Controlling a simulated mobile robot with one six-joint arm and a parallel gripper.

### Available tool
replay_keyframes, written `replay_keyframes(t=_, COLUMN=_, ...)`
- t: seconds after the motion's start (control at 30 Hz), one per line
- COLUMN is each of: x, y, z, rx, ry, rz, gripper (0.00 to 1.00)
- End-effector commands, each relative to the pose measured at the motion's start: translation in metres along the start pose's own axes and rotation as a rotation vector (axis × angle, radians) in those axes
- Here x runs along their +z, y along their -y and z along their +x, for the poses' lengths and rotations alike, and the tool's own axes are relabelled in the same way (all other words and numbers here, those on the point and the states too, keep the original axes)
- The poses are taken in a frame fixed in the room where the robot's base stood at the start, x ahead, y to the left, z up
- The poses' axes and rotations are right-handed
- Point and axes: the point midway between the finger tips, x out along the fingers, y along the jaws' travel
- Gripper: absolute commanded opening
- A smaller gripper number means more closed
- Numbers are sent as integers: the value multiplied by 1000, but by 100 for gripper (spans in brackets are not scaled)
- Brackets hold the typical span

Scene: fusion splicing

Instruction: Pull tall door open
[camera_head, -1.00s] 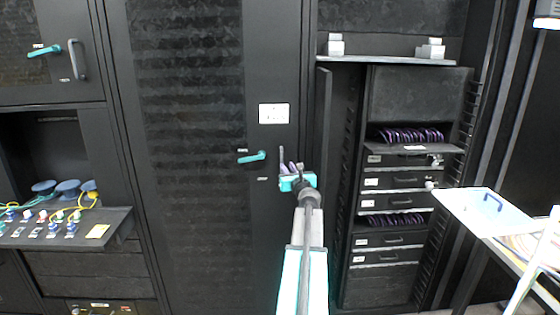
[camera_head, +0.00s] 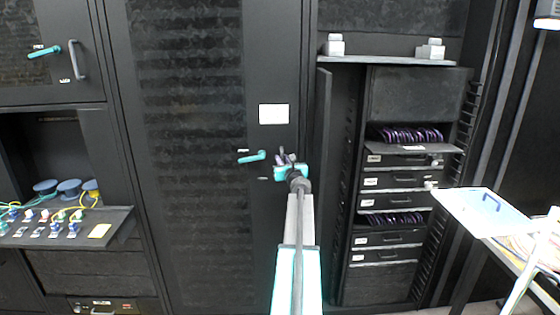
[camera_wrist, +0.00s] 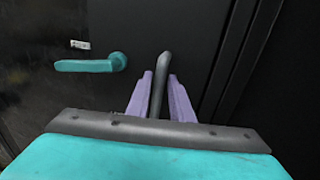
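The tall door (camera_head: 190,230) is a black cabinet door with a dark mesh panel, and it looks closed. A teal lever (camera_head: 252,157) lies level on it, and shows at the left in the wrist view (camera_wrist: 90,64). To its right is a grey upright pull handle (camera_wrist: 164,70). My gripper (camera_head: 287,160) is at this handle. In the wrist view its two purple fingers (camera_wrist: 160,92) stand one on each side of the bar, with little room between. I cannot tell whether they press on it. The handle's lower part is hidden behind my gripper.
To the right is an open rack (camera_head: 395,200) with drawers and shelves; a narrow dark panel (camera_head: 323,140) stands at its left edge. A white table (camera_head: 485,212) is at the far right. A shelf with blue connectors (camera_head: 68,188) is at the left.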

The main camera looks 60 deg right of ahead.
Motion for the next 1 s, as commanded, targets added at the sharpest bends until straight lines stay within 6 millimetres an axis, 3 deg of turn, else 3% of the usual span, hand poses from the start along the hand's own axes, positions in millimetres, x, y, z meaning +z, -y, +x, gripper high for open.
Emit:
replay_keyframes(t=0.47, x=0, y=0, z=8, rx=0, ry=0, rz=0, gripper=20)
replay_keyframes(t=0.6, x=0, y=0, z=7, rx=0, ry=0, rz=0, gripper=2)
replay_keyframes(t=0.77, x=0, y=0, z=7, rx=-1, ry=0, rz=0, gripper=0)
replay_keyframes(t=0.8, x=0, y=-21, z=-15, rx=4, ry=0, rz=0, gripper=0)
replay_keyframes(t=0.87, x=0, y=-9, z=0, rx=3, ry=0, rz=0, gripper=0)
replay_keyframes(t=1.0, x=0, y=-6, z=5, rx=3, ry=0, rz=0, gripper=0)
